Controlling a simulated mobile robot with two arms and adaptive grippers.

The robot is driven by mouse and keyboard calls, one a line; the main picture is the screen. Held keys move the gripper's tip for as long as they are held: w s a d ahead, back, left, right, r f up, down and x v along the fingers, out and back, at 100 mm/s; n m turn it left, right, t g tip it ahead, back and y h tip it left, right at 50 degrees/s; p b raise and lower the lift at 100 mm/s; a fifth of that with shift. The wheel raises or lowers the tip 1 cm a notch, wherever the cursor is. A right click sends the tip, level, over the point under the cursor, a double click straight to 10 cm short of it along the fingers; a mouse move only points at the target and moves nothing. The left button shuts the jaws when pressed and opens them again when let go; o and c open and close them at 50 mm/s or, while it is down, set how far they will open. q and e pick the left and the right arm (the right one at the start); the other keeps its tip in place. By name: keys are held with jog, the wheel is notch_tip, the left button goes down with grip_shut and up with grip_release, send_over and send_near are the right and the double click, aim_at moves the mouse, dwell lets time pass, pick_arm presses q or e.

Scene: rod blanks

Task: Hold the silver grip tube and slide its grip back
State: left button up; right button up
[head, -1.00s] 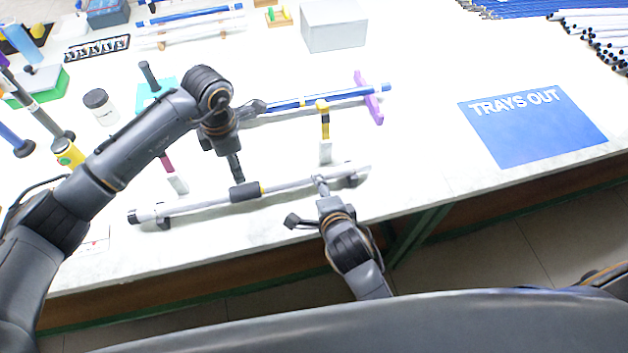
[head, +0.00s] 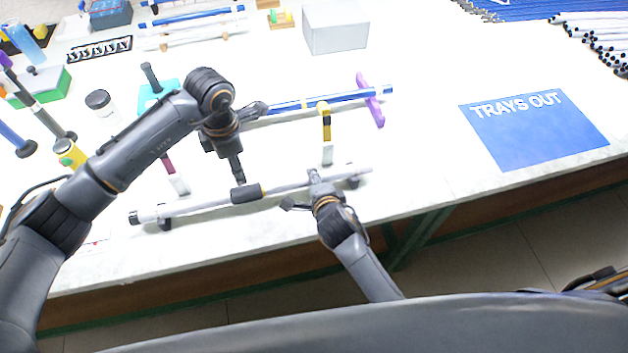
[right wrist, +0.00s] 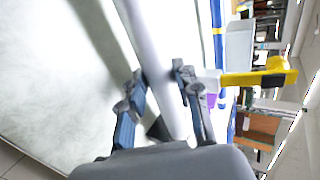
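The silver grip tube (head: 205,204) lies across stands near the table's front edge, its right end slightly farther back. Its black grip (head: 246,193) sits near mid-length. My left gripper (head: 238,178) points down at the grip from behind; its fingertips meet the grip's back edge, and their gap cannot be seen. My right gripper (head: 315,177) is at the tube right of the grip. In the right wrist view the tube (right wrist: 150,40) runs between the fingers of my right gripper (right wrist: 159,80), which close in against both sides.
A blue TRAYS OUT mat (head: 530,130) lies empty at the right. A white box (head: 335,28) stands farther back.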

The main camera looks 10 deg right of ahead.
aim_at(246, 190)
pick_arm(q)
jog(key=shift+o, duration=0.2)
pick_arm(e)
grip_shut()
pick_arm(q)
jog(key=o, duration=0.4)
jog(key=shift+r, duration=0.1)
jog(key=shift+o, duration=0.5)
jog(key=shift+s+d+r+m+t, duration=0.1)
jog(key=shift+s+r+m+t, duration=0.2)
jog(key=shift+r+m+t, duration=0.25)
jog(key=shift+m+t, duration=0.25)
jog(key=f, duration=1.1)
jog(key=shift+w+f, duration=0.2)
